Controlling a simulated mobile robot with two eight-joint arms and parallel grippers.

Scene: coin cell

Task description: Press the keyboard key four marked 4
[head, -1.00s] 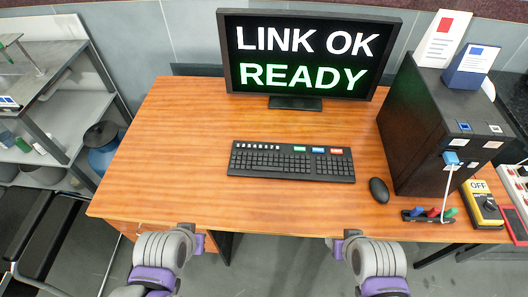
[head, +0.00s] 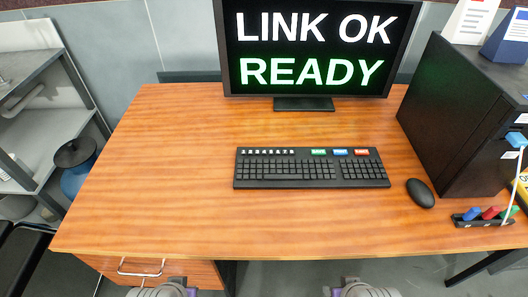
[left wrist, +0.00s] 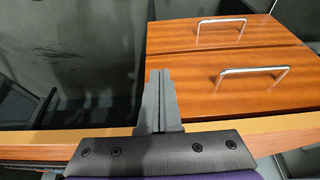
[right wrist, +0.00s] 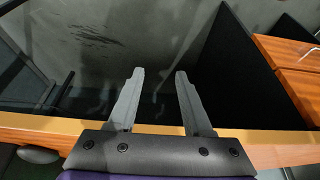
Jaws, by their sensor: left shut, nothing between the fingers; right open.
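A black keyboard (head: 312,168) lies on the wooden desk (head: 180,200), in front of the monitor. Small white marked keys (head: 268,152) run along its upper left edge; their digits are too small to read with certainty, so I cannot single out the key marked 4. My left gripper (left wrist: 159,75) is shut and empty, in front of the desk edge with the drawers beyond it. My right gripper (right wrist: 158,75) is open and empty at the desk's front edge. In the head view only the tops of my arms show at the bottom, well short of the keyboard.
The monitor (head: 318,50) reads LINK OK, READY. A mouse (head: 420,193) lies right of the keyboard, beside a black computer case (head: 455,120). A pen tray (head: 482,218) sits at the front right. The desk's left half is clear.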

